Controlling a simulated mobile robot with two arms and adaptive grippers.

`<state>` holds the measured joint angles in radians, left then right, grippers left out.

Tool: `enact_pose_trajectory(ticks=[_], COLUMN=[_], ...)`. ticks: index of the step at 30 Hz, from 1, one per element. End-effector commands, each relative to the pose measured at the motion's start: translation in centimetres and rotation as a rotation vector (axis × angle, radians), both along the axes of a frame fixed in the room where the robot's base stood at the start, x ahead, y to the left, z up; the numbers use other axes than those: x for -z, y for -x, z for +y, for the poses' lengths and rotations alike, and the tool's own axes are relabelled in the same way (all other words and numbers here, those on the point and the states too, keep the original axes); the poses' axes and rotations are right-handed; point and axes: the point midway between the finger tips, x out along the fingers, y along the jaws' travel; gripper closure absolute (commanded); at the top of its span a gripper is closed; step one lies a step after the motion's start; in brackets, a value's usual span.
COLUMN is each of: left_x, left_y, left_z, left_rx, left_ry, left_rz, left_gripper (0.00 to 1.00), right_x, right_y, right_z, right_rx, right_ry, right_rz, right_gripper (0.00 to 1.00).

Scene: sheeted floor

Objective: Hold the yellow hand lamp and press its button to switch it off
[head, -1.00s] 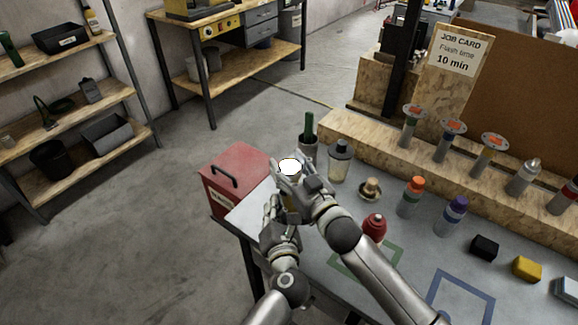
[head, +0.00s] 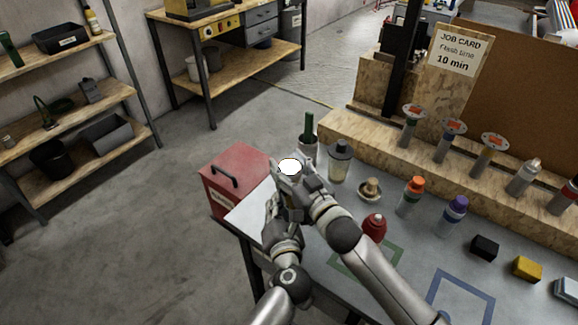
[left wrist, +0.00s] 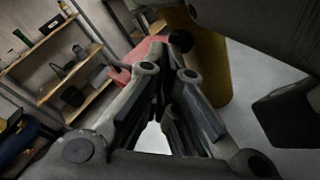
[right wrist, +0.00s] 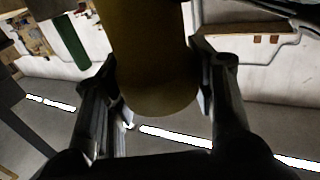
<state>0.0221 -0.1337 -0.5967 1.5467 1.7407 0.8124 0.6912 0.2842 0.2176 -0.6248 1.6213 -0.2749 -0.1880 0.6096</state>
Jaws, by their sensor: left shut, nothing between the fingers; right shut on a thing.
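The yellow hand lamp (right wrist: 155,60) is a thick yellow cylinder between the fingers of my right gripper (right wrist: 158,80), which is shut on it. In the head view only its glowing white end (head: 289,166) shows clearly; my right gripper (head: 298,180) hides most of the body. The lamp is held above the near left corner of the table. My left gripper (left wrist: 176,50) is shut and empty, its fingertips close beside the yellow lamp body (left wrist: 215,75). A dark round patch on the lamp lies near those fingertips. I cannot tell whether they touch it.
A red toolbox (head: 235,180) stands left of the grippers. A wooden ledge (head: 390,140) runs behind.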

Motion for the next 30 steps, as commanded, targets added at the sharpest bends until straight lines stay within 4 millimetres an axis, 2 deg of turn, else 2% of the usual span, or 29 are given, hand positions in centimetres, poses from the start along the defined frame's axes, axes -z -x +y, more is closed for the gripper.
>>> enact_pose_trajectory(ticks=[19, 30], left_x=[-0.09, -0.08], left_y=[-0.16, 0.75], left_z=[-0.14, 0.47], left_rx=[0.001, 0.001], left_ry=[0.001, 0.000], left_rz=[-0.002, -0.002], left_gripper=[1.00, 1.00], right_x=[0.06, 0.07], right_y=[0.03, 0.03], right_z=[0.03, 0.04], right_rx=[-0.001, -0.001], right_ry=[0.000, 0.000], right_rz=[0.001, 0.001], right_gripper=[0.77, 0.77])
